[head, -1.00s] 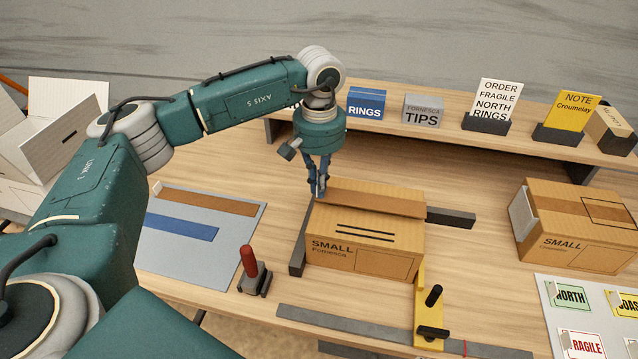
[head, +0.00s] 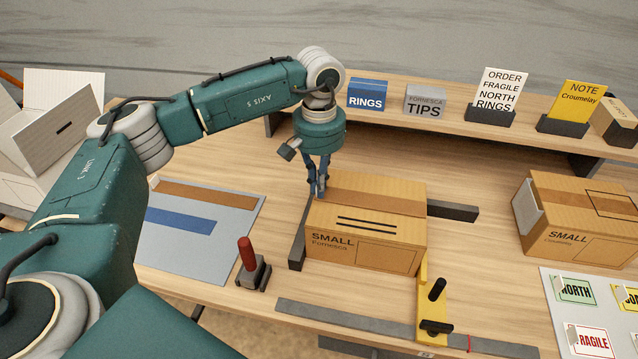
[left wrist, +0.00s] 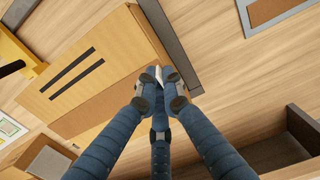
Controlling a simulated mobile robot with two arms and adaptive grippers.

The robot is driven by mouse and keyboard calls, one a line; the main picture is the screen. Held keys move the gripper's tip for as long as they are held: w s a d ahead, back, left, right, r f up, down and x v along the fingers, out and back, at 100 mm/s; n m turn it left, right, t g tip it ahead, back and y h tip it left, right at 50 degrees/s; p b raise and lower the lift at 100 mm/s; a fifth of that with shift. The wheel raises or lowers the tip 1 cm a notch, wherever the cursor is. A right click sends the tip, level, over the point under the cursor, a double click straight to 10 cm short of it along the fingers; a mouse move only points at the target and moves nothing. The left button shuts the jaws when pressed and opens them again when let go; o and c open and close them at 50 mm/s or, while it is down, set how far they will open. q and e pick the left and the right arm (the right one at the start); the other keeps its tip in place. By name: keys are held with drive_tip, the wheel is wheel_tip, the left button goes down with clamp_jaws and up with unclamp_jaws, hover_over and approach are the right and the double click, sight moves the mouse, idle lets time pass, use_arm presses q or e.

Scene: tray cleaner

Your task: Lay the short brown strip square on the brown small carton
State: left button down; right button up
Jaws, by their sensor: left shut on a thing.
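The brown small carton (head: 365,253) stands closed on the table, with two black bars on its top. The short brown strip (head: 382,200) lies along the back part of the carton's top and looks about parallel to its edges. It also shows in the left wrist view (left wrist: 92,113) as a darker band. My left gripper (head: 317,192) is at the carton's left back edge, shut on the strip's left end, where a small pale piece shows between the fingertips (left wrist: 160,82). The fingers hide that end. My right gripper is not in view.
Dark stop bars (head: 452,210) flank the carton behind and at left. A yellow clamp (head: 432,300) stands at its front right, a red-handled tool (head: 248,258) at front left. A grey mat (head: 190,265) holds brown and blue strips. Another carton (head: 575,230) is at right.

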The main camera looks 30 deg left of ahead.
use_arm(q)
drive_tip(key=shift+f, duration=0.15)
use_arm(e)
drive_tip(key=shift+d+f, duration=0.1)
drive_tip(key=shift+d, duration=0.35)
use_arm(q)
drive_tip(key=c, duration=1.8)
unclamp_jaws()
drive_tip(key=shift+c, duration=0.2)
wheel_tip(320, 180, up, 12)
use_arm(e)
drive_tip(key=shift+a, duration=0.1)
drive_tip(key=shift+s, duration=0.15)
